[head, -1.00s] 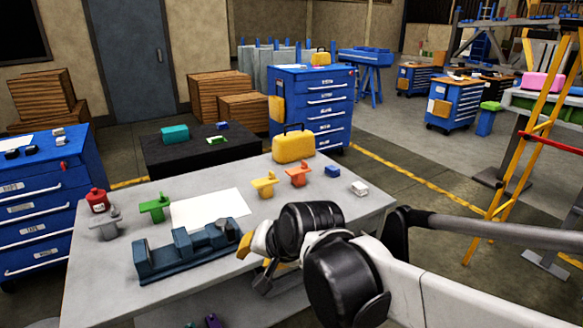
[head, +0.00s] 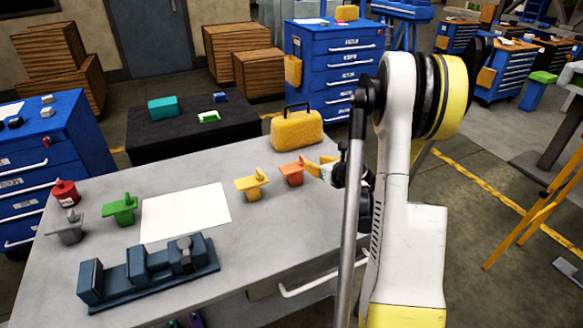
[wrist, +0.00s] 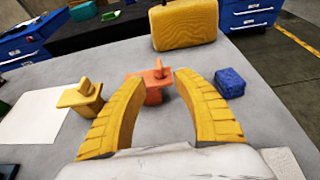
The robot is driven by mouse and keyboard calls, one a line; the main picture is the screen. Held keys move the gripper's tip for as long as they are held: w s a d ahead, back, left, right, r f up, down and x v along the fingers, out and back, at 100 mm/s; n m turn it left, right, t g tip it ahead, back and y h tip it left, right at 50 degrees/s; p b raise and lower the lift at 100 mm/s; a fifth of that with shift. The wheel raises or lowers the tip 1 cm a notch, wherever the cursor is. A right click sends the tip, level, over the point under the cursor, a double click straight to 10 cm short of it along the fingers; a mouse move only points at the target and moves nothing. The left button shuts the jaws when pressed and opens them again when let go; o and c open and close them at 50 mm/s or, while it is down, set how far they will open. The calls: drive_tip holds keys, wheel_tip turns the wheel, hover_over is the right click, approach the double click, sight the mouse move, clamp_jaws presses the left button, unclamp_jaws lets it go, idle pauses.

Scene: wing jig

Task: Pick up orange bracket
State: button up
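The orange bracket (head: 291,171) stands upright on the grey table, to the right of the yellow bracket (head: 252,184). In the wrist view the orange bracket (wrist: 156,82) shows ahead, between and just beyond my two yellow fingertips. My gripper (head: 318,168) is low over the table close to the right side of the orange bracket. In the wrist view my gripper (wrist: 155,78) is open, its fingers spread apart with nothing held. Part of the bracket's right side is hidden by a finger.
A yellow case (head: 296,130) stands behind the orange bracket. A blue block (wrist: 230,82) lies right of my fingers. A white sheet (head: 186,211), a green bracket (head: 121,209), a grey bracket (head: 68,228) and a dark blue fixture (head: 150,271) occupy the table's left part.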

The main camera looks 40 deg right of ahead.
sight(303, 158)
drive_tip(key=b+x, duration=0.3)
drive_tip(key=x, duration=0.7)
drive_tip(key=shift+a+b, duration=0.2)
drive_tip(key=shift+b, duration=0.1)
clamp_jaws()
